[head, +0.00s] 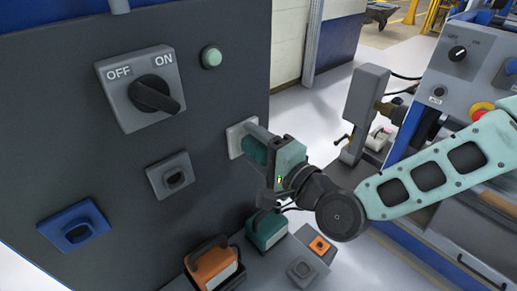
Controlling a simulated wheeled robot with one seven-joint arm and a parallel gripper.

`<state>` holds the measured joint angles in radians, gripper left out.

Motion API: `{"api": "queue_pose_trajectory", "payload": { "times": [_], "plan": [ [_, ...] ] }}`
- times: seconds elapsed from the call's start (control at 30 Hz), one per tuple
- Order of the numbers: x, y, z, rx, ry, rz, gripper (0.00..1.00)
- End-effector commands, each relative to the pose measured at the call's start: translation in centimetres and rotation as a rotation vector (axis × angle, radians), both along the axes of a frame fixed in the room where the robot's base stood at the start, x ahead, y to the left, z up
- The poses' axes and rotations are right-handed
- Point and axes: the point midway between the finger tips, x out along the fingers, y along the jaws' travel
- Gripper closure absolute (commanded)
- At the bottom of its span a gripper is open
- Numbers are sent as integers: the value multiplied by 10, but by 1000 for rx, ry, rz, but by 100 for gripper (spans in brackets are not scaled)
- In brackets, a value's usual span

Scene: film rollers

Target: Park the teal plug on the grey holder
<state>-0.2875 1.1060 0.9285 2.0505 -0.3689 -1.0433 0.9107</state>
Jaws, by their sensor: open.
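The teal plug (256,151) sits at a pale square socket (236,138) on the right part of the dark panel. My gripper (262,147) is open at the plug, with its fingers reaching toward the panel. The gripper hides part of the plug, and I cannot tell whether the fingers touch it. A similar grey square fitting (171,176) is on the panel. I cannot tell from the picture alone which grey one is meant.
The panel (225,75) bears an OFF/ON switch (140,88), a green button (211,56) and a blue fitting (75,228). Machinery (462,75) stands at the right.

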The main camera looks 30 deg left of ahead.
Motion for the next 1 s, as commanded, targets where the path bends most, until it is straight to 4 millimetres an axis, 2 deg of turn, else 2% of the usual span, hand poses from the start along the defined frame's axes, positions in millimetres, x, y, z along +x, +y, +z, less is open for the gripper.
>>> {"api": "queue_pose_trajectory", "payload": {
  "times": [0.73, 0.77, 0.97, 1.0],
  "plan": [
    [0, 0, 0, 0, 0, 0, 38],
    [0, 0, 0, 0, 0, 0, 41],
    [0, 0, 0, 0, 0, 0, 97],
    [0, 0, 0, 1, 0, 0, 97]
  ]
}}
